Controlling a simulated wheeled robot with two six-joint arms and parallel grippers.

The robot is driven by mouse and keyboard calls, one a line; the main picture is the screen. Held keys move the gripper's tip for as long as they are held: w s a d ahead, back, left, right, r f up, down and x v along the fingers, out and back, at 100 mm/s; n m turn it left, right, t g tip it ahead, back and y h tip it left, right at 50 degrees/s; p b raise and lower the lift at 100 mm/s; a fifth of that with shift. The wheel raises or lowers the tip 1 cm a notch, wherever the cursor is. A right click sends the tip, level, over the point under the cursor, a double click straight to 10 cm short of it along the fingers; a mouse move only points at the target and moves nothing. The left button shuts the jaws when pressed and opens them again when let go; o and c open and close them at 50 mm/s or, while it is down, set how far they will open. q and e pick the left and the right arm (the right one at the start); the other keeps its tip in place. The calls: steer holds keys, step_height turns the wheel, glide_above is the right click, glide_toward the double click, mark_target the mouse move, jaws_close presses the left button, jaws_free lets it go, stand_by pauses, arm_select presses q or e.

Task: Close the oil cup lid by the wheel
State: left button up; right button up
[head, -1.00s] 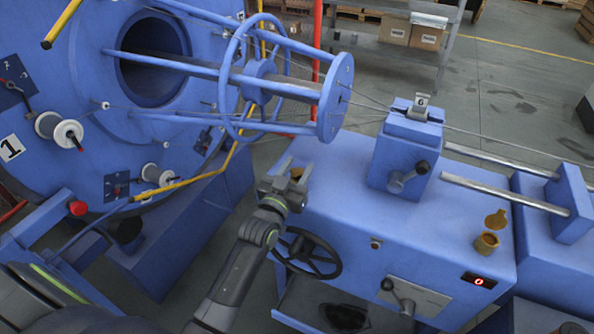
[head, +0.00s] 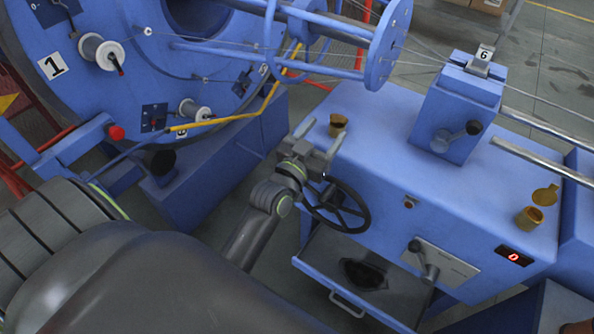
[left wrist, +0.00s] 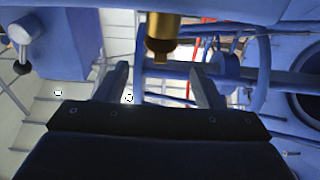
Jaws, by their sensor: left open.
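The small brass oil cup by the wheel (head: 338,124) stands on the blue bench top at its left edge, just behind the black handwheel (head: 337,206). Whether its lid is open is too small to tell. In the left wrist view the brass cup (left wrist: 163,27) hangs in from the top, between and beyond the fingers. My left gripper (head: 319,137) is open and empty, its fingertips just short of the cup and apart from it. It also shows in the left wrist view (left wrist: 161,75). My right gripper is out of view.
A second brass cup (head: 529,217) with its lid up stands at the bench's right, near a red display (head: 514,257). A blue clamp block (head: 455,115) rises from the bench. An open drawer (head: 360,280) juts below the wheel. The strander cage (head: 330,35) is behind.

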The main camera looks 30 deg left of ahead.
arm_select(q)
steer(key=s+f+b, duration=0.1)
steer(key=s+b, duration=0.3)
steer(key=s, duration=0.6)
steer(key=shift+s+a+f+b, duration=0.15)
steer(key=shift+s+b, duration=0.2)
steer(key=shift+s, duration=0.05)
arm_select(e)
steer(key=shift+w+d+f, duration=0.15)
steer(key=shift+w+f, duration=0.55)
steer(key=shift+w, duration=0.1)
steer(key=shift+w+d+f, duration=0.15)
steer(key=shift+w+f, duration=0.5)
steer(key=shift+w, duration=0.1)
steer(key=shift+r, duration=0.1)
